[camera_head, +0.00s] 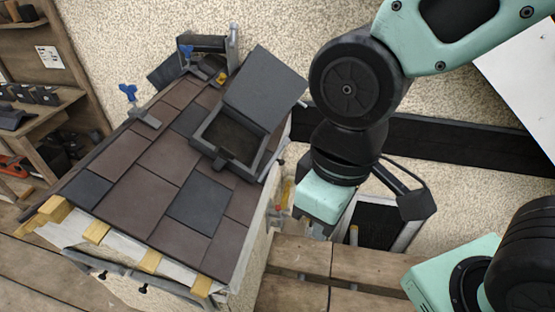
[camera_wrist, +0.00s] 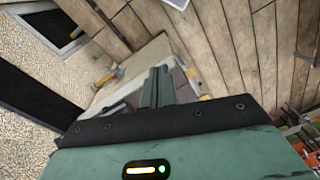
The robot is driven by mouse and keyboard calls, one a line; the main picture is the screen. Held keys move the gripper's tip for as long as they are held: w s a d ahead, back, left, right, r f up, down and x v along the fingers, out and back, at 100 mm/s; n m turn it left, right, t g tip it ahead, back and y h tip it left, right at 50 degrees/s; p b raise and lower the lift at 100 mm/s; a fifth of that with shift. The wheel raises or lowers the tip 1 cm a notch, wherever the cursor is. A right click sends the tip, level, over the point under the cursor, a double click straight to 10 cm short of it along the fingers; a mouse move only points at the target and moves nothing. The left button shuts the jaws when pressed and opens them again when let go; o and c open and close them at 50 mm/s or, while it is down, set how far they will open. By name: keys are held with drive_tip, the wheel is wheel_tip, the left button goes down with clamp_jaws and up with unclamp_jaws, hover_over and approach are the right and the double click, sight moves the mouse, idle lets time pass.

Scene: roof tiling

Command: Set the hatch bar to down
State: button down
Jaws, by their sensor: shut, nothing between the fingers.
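The roof hatch (camera_head: 206,152) is a dark square frame set in the tiled roof. Its lid (camera_head: 265,87) stands open, tilted up and back. A small dark tab sticks out at the frame's near edge; I cannot tell whether this is the hatch bar, and no other bar shows clearly. My gripper (camera_wrist: 156,86) is shut and empty in the wrist view, its two fingers together. In the head view its mint housing is to the right of the roof, clear of the hatch, and the fingertips are not clearly visible. The hatch does not show clearly in the wrist view.
Brown and grey tiles (camera_head: 151,185) cover the sloping roof. A blue-handled clamp (camera_head: 129,94) stands on its left edge. Shelves (camera_head: 55,110) stand at the left. A dark rail (camera_head: 440,142) runs along the pebbled wall. A wooden deck (camera_head: 295,290) lies in front, right of the roof.

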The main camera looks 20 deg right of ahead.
drive_tip(key=c, duration=2)
unclamp_jaws()
drive_tip(key=o, duration=0.5)
drive_tip(key=shift+w+f, duration=0.25)
drive_tip(key=shift+f, duration=0.05)
drive_tip(key=shift+o, duration=0.7)
drive_tip(key=w+d+f+n+t+y+b, duration=0.1)
drive_tip(key=w+f+b, duration=0.4)
drive_tip(key=w+f, duration=0.6)
drive_tip(key=shift+w+d+n+t+y, duration=0.25)
drive_tip(key=shift+w+n+t+y, duration=0.25)
drive_tip(key=shift+w+t, duration=0.55)
drive_tip(key=n+t+y+b, duration=0.4)
drive_tip(key=t+b, duration=0.9)
drive_tip(key=b, duration=0.9)
approach(283, 164)
drive_tip(key=shift+m+y, duration=0.3)
drive_tip(key=shift+y, duration=0.3)
drive_tip(key=x, duration=0.3)
drive_tip(key=p+x, duration=0.1)
drive_tip(key=x, duration=0.3)
drive_tip(key=d+f+x, duration=0.1)
drive_tip(key=x, duration=0.3)
drive_tip(key=shift+w+d+f, duration=0.1)
drive_tip(key=shift+w, duration=0.15)
